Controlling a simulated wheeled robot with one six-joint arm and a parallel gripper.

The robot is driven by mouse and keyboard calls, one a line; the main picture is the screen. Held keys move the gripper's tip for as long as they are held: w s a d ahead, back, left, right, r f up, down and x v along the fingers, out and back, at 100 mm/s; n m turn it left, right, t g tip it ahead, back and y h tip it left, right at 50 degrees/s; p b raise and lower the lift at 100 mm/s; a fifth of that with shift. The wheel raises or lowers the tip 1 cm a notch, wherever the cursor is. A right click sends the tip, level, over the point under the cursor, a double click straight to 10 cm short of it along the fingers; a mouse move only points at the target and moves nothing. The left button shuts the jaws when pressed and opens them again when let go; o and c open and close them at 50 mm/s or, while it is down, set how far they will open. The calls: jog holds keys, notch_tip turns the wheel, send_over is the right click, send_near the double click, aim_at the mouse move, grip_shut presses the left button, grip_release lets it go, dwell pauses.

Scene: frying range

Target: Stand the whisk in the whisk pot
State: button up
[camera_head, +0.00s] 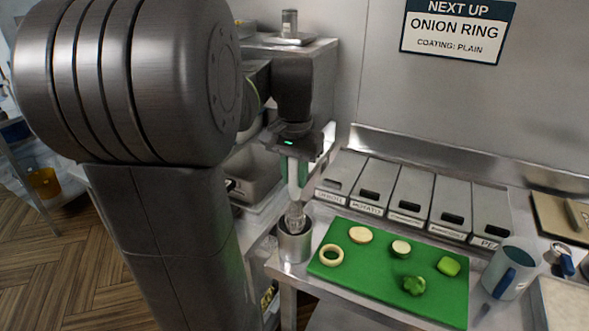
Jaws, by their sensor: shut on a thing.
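My gripper (292,163) points down over the left end of the counter and is shut on the whisk (296,218) by its handle. The whisk hangs roughly upright, with its wire end down. The whisk pot (295,246) is a small metal cylinder at the counter's left corner, directly below my gripper. The wire end is at the pot's mouth and its lower part seems to be inside the rim. The pot's inside is hidden, so I cannot tell whether the whisk touches the bottom.
A green board (340,275) right of the pot holds several food pieces, including an onion ring (331,255). Lidded, labelled bins (411,191) line the back. A sign (457,30) on the wall reads onion ring.

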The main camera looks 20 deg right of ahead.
aim_at(294, 198)
jog(key=shift+f+b, duration=1.35)
jog(key=shift+f, duration=1.4)
jog(key=o, duration=1.1)
notch_tip(294, 198, up, 14)
jog(key=shift+f, duration=0.1)
